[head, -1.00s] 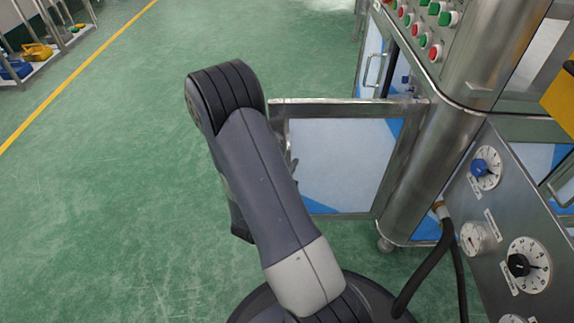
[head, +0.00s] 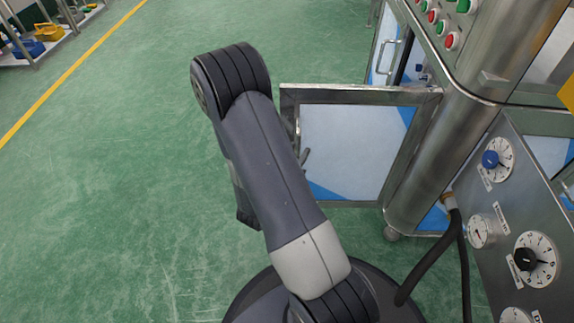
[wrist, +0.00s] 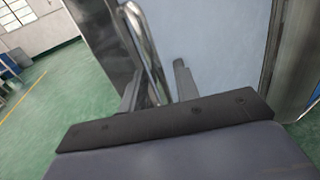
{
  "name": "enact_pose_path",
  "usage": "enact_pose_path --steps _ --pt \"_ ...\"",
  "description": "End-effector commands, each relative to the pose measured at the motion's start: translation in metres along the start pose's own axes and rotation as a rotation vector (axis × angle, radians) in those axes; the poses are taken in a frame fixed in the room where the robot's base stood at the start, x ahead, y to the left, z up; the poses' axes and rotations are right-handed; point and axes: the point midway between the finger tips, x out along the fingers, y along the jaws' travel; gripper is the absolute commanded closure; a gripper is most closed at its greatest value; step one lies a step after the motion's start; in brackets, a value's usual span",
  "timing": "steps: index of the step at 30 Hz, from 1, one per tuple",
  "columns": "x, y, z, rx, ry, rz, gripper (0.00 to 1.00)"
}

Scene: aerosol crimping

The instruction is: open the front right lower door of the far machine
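The front right lower door (head: 352,150) of the far machine (head: 470,60) is a metal frame with a pale, blue-cornered panel. In the head view it stands swung out from the machine's corner post, well open. In the wrist view its panel (wrist: 225,45) fills the upper middle, and its metal bar handle (wrist: 147,45) runs down towards my fingers. My gripper (wrist: 157,85) has its two fingers apart, with the handle's lower part between or beside the left finger; firm contact cannot be told. In the head view my forearm hides most of the gripper.
A nearer panel with dials (head: 530,250) and a black hose (head: 430,265) stands at the right, close to my arm. Green floor (head: 110,200) is clear to the left. A shelf (head: 50,50) with coloured items is at the far left.

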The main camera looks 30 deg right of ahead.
Motion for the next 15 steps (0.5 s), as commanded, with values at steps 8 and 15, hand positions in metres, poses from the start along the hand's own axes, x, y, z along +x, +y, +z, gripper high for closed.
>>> enact_pose_path --steps 8,15 --pt "-0.043 0.001 0.002 -0.004 0.000 0.006 0.70" --pt "-0.075 0.000 0.002 -0.002 -0.001 0.004 0.70"
